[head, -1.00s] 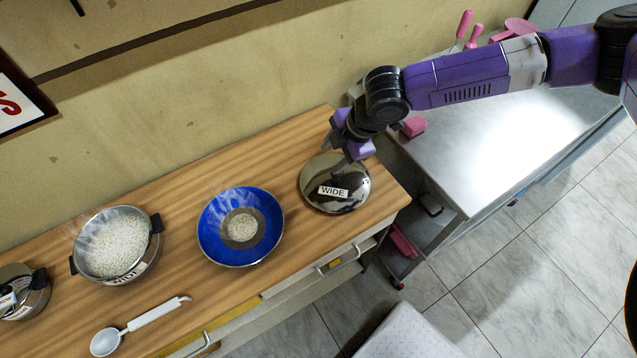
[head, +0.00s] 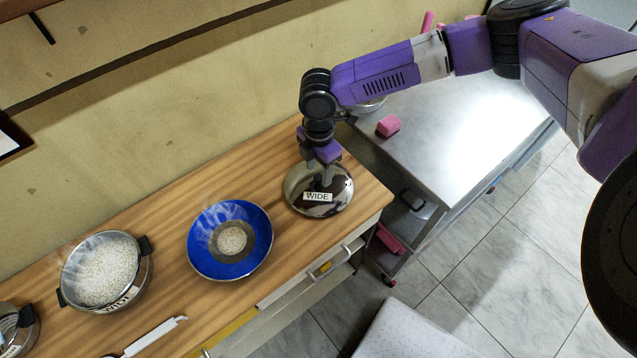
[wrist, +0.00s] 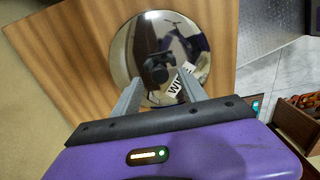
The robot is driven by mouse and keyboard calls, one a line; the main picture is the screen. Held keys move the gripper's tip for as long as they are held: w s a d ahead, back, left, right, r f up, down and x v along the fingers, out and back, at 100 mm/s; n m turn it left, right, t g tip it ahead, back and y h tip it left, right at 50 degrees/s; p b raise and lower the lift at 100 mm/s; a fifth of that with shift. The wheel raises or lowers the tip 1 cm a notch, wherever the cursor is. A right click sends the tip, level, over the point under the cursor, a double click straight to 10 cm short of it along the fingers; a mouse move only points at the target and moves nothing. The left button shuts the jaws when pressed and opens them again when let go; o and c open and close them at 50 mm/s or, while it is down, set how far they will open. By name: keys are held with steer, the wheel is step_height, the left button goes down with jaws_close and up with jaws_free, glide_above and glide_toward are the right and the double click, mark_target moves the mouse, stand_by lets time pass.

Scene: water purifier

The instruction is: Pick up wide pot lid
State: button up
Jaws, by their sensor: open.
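The wide pot lid (head: 333,202) is a shiny metal dome with a white "WIDE" label. It lies on the wooden counter near its right end. In the head view my gripper (head: 324,180) points down over the lid, close to its middle. In the wrist view the lid (wrist: 140,42) lies beyond the two grey fingers of my gripper (wrist: 160,88), which are apart with nothing held between them. The lid's knob is hard to make out among the reflections, and I cannot tell whether the fingers touch the lid.
A blue bowl (head: 204,262) with rice stands left of the lid. Further left is a pot of rice labelled "WIDE" (head: 138,285), with a white-handled ladle (head: 152,338) in front. A metal table (head: 450,130) with a pink block (head: 388,125) stands to the right. The wall is close behind.

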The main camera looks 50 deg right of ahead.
mark_target(319, 182)
steer(key=shift+f, duration=1.25)
jaws_close()
stand_by(0.4)
